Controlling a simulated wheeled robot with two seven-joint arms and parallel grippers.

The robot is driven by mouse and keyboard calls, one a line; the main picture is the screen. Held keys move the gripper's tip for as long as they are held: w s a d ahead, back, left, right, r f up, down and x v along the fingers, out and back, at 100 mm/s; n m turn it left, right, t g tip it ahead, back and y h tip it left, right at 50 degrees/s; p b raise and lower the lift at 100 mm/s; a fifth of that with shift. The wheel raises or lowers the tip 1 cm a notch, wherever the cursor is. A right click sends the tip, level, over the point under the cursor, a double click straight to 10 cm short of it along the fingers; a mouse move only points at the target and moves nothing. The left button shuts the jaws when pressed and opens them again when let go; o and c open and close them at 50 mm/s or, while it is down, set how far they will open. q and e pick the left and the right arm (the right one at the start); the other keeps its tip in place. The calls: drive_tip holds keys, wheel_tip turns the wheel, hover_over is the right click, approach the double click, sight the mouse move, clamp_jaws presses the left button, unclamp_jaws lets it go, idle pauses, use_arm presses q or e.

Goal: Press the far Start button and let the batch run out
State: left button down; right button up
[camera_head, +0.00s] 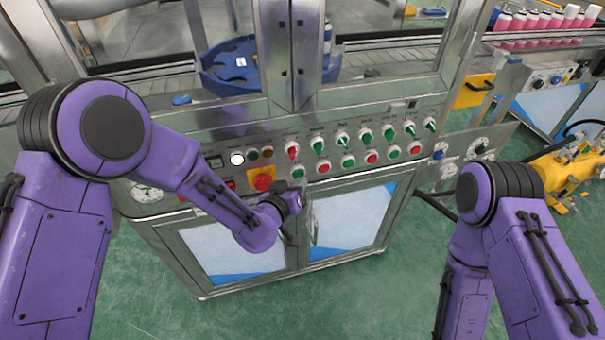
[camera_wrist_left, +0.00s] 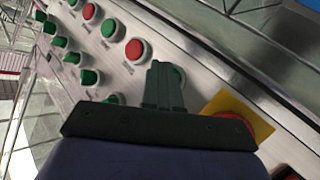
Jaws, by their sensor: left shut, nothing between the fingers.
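The control panel (camera_head: 225,178) carries a lower row of alternating green and red push buttons; their labels are too small to read. The leftmost green button (camera_head: 298,173) stands just above my left gripper (camera_head: 297,189). In the left wrist view my left gripper (camera_wrist_left: 163,72) is shut and empty, its tips overlapping this green button (camera_wrist_left: 180,74), which they partly hide. I cannot tell whether they touch it. A red button (camera_wrist_left: 137,49) and a green button (camera_wrist_left: 109,28) follow along the row. My right gripper is out of view.
A red emergency stop on a yellow plate (camera_head: 263,179) sits close left of my left gripper. Green selector knobs (camera_head: 365,135) line the upper row. A white lamp (camera_head: 237,159) is at the left.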

use_arm(q)
drive_tip(key=shift+w+a, duration=0.1)
drive_tip(key=shift+w, duration=0.3)
idle(0.4)
drive_tip(key=shift+s, duration=0.1)
drive_tip(key=shift+s+d, duration=0.25)
drive_tip(key=shift+s, duration=0.45)
drive_tip(key=shift+s+d+p, duration=0.15)
drive_tip(key=shift+s+d, duration=0.1)
drive_tip(key=shift+s, duration=0.55)
drive_tip(key=shift+s+d+p, duration=0.1)
drive_tip(key=shift+s+d, duration=0.2)
drive_tip(key=shift+s, duration=0.45)
drive_tip(key=shift+s+d+p, duration=0.15)
drive_tip(key=shift+s+d, duration=0.1)
drive_tip(key=shift+s, duration=0.55)
